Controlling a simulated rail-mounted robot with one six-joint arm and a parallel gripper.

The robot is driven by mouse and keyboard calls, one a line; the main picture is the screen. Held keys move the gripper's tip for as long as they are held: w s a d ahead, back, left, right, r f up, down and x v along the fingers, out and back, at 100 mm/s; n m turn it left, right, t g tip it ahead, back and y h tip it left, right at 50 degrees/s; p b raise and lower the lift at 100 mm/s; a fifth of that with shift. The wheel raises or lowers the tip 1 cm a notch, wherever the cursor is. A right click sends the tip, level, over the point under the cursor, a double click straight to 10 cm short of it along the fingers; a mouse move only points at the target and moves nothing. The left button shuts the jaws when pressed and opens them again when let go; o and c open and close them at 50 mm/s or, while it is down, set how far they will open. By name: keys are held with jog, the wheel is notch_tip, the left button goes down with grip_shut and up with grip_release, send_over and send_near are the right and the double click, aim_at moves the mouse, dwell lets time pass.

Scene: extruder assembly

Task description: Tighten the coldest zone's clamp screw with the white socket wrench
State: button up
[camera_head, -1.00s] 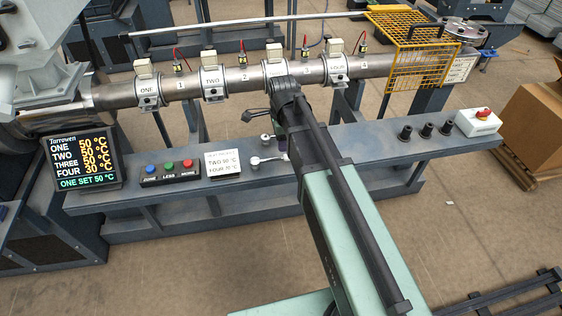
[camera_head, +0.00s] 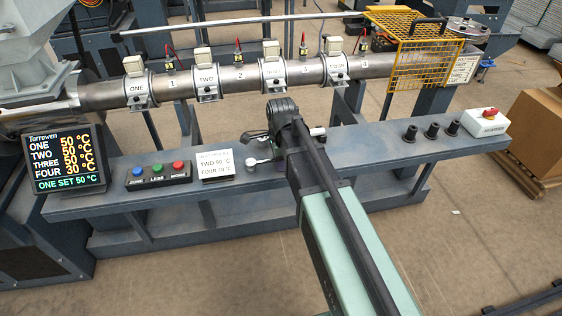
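The display (camera_head: 65,160) reads ONE 50, TWO 50, THREE 50 and FOUR 30 °C, so FOUR is lowest. The FOUR clamp (camera_head: 337,68) sits on the barrel at the right, beside the yellow guard; its screw is too small to make out. A wrench with a pale round end (camera_head: 251,162) lies on the bench left of my arm. Another pale end (camera_head: 319,131) shows right of my arm; which wrench is white I cannot tell. My gripper (camera_head: 256,135) is low over the bench near the wrenches, left of my dark wrist. Its fingers are too small to judge.
Clamps ONE (camera_head: 138,88), TWO (camera_head: 206,78) and THREE (camera_head: 273,72) line the barrel. A button box (camera_head: 158,174), a note card (camera_head: 216,166), several black sockets (camera_head: 431,131) and an emergency stop (camera_head: 486,122) stand on the bench. The yellow guard (camera_head: 420,60) cages the barrel's right end.

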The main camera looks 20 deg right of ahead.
grip_shut()
jog(key=shift+r, duration=0.1)
notch_tip(320, 180, up, 20)
jog(key=p, duration=2)
jog(key=shift+c, duration=1.2)
grip_release()
grip_shut()
